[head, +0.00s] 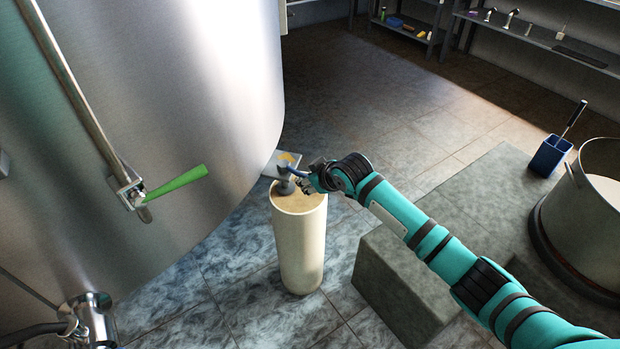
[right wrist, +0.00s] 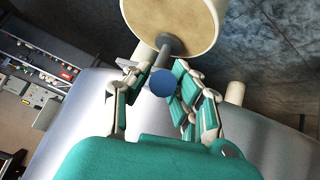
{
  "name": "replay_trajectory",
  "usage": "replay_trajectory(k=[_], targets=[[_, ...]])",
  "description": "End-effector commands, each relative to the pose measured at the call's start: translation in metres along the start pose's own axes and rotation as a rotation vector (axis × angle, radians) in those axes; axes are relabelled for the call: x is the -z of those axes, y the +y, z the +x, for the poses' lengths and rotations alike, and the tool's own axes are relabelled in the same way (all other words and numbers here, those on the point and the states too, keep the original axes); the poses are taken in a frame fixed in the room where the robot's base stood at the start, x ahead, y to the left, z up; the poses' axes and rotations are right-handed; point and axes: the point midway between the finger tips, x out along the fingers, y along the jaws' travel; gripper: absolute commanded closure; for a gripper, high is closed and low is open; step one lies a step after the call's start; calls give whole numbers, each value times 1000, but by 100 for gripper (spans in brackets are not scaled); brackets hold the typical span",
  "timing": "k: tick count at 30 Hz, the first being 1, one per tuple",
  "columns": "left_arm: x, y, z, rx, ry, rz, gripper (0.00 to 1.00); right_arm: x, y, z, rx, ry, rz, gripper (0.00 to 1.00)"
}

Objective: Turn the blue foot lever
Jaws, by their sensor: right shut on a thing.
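The blue foot lever (head: 295,171) sits on a grey fitting at the top of a cream cylindrical post (head: 298,245), beside the steel tank. In the right wrist view the lever (right wrist: 163,83) shows as a round blue end on a grey rod that runs to the tan top of the post. My right gripper (head: 308,182) is at the top of the post, and its fingers (right wrist: 158,74) are shut on the lever, one on each side. In the head view the gripper partly hides the lever. My left gripper is not in view.
The big steel tank (head: 200,100) fills the left, with a green-handled valve (head: 175,183) sticking out. A grey stone block (head: 400,290) stands right of the post, with a blue holder (head: 550,156) and a large pot (head: 590,215) on the right. The floor behind is clear.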

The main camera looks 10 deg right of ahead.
Motion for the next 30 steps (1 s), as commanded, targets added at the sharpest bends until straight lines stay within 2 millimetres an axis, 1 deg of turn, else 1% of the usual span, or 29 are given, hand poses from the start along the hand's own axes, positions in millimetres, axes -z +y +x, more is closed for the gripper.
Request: replay_trajectory(k=[4,5,9,10,17,20,23,25,30], targets=[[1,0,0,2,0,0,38,0,0,0,0,0,0,100],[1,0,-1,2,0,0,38,0,0,0,0,0,0,75],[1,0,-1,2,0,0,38,0,0,0,0,0,0,57],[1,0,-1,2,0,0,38,0,0,0,0,0,0,54],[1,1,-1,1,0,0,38,0,0,0,0,0,0,54],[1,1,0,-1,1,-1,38,0,1,-4,0,1,0,54],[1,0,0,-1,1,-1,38,0,1,-15,0,2,0,54],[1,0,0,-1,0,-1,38,0,1,-27,-1,2,-1,54],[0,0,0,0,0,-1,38,0,2,-65,-2,3,-2,54]])
